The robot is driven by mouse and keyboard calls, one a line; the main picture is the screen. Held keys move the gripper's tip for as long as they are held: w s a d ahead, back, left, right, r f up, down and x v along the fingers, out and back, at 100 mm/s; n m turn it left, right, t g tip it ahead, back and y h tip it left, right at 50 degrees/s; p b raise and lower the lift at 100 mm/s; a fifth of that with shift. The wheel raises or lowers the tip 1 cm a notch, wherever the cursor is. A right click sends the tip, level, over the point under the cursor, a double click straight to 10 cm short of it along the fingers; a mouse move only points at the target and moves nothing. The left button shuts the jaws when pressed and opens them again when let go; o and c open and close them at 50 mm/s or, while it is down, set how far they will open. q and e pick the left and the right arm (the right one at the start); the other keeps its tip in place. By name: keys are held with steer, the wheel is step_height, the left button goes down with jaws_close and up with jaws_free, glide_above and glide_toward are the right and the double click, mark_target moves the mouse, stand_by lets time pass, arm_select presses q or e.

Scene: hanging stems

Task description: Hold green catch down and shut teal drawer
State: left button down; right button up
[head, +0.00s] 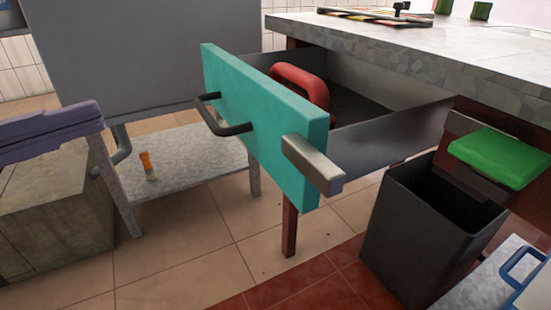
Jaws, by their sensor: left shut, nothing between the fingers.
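The teal drawer (262,120) stands pulled out from under the counter, its dark bar handle (222,118) on the front. A grey metal block (313,164) sticks out at the right end of that front. The green catch (500,158) is at the counter's front edge, right of the drawer opening and apart from it. My right gripper is not in view.
A red arched object (303,84) is inside the drawer. A black open bin (425,225) stands below the catch. A white thing with a blue handle (520,266) is at the lower right. A low shelf (190,160) holds a small orange bottle (148,166).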

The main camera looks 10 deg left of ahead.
mark_target(268, 143)
arm_select(q)
step_height(268, 143, down, 6)
steer(key=m+g+h+b, duration=0.2)
steer(key=m+b, duration=0.1)
steer(key=b, duration=0.1)
steer(key=b+x, duration=0.1)
steer(key=x, duration=0.8)
steer(key=s+b+x, duration=0.1)
steer(key=x, duration=0.4)
steer(key=shift+w+d+f+b, duration=0.1)
steer(key=shift+d+f+b, duration=0.2)
steer(key=shift+d+f, duration=0.1)
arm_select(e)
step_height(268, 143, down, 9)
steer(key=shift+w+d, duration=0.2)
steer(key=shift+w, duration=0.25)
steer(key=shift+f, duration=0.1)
